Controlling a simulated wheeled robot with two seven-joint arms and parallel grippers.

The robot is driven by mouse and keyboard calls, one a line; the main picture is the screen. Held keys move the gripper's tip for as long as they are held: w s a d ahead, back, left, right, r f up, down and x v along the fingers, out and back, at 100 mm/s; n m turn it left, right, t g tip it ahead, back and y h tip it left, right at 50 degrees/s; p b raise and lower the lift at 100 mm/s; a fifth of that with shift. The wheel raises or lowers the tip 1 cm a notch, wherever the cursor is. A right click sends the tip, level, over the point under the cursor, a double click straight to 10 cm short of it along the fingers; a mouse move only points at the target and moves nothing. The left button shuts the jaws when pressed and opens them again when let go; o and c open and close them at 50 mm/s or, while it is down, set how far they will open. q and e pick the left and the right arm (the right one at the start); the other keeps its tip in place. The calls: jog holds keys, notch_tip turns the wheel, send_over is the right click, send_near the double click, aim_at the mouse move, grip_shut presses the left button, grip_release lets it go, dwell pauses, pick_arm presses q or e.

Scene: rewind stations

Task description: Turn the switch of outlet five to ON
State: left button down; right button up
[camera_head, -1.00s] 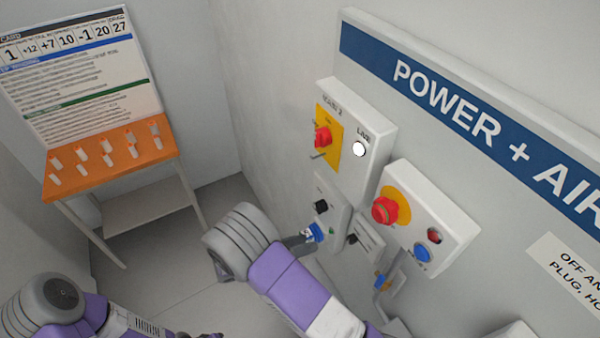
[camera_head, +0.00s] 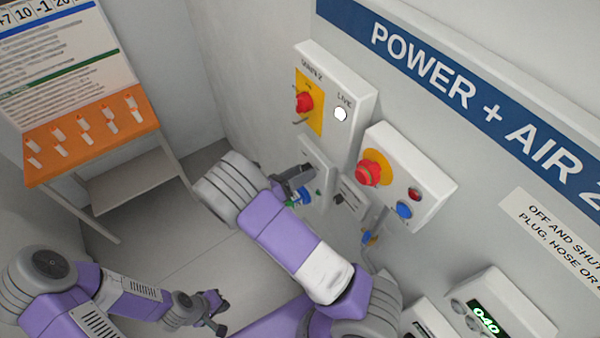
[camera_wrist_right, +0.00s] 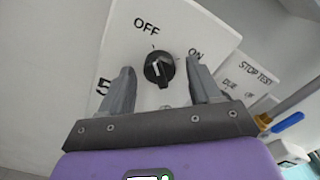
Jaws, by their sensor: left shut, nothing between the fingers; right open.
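The outlet five box (camera_wrist_right: 200,25) is a white panel marked 5, with OFF at upper left and ON at upper right. Its black rotary switch (camera_wrist_right: 159,69) has a pale mark pointing up, slightly toward the OFF side. My right gripper (camera_wrist_right: 160,82) is open, one finger on each side of the knob; contact cannot be told. In the head view the right gripper (camera_head: 308,172) is at the outlet box (camera_head: 318,160) and hides the knob. My left gripper (camera_head: 219,322) is shut and empty, low over the floor, away from the wall.
A live-lamp box with a red switch (camera_head: 304,102) is above. A box with a red emergency button (camera_head: 369,172) is to the right. A blue connector (camera_head: 301,196) is just below the right gripper. An orange table (camera_head: 90,135) stands at left.

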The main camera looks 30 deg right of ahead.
jog(key=c, duration=1)
jog(key=shift+c, duration=0.2)
jog(key=shift+m, duration=0.4)
jog(key=m+b, duration=0.6)
jog(key=m, duration=1)
jog(key=shift+w+f+m+b, duration=0.1)
jog(key=shift+m+b, duration=0.3)
jog(key=shift+m, duration=0.3)
